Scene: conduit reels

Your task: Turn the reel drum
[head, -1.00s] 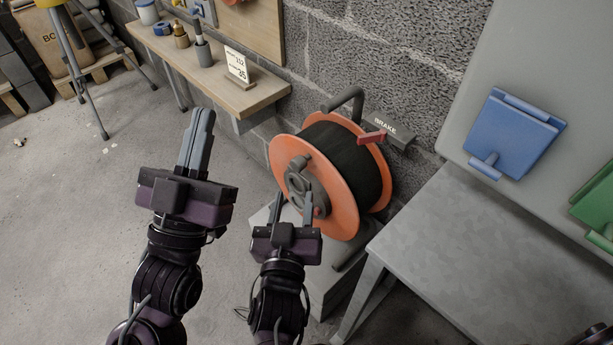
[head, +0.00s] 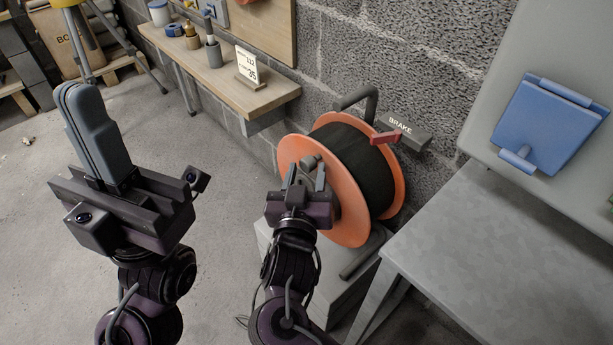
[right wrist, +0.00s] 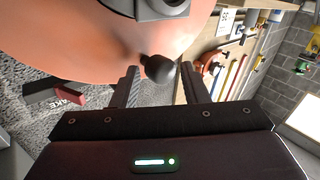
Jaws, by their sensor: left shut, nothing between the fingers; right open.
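The reel drum has an orange flange (head: 350,215) and a black winding (head: 350,150). Its flange also fills the upper left of the right wrist view (right wrist: 100,50). A dark knob (right wrist: 158,68) sticks out from the flange. My right gripper (head: 306,172) is at the front face of the drum, open. In the right wrist view its fingertips (right wrist: 159,75) lie either side of the knob, with gaps; I cannot tell how deep the knob sits between them. The hub is mostly hidden behind this gripper in the head view. My left gripper (head: 78,95) is shut and empty, well left of the drum.
A red lever (head: 385,138) on a grey block marked BRAKE (head: 405,131) is at the drum's upper right. A grey table (head: 490,250) stands at the right. A wooden shelf (head: 265,98) with small items runs along the wall.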

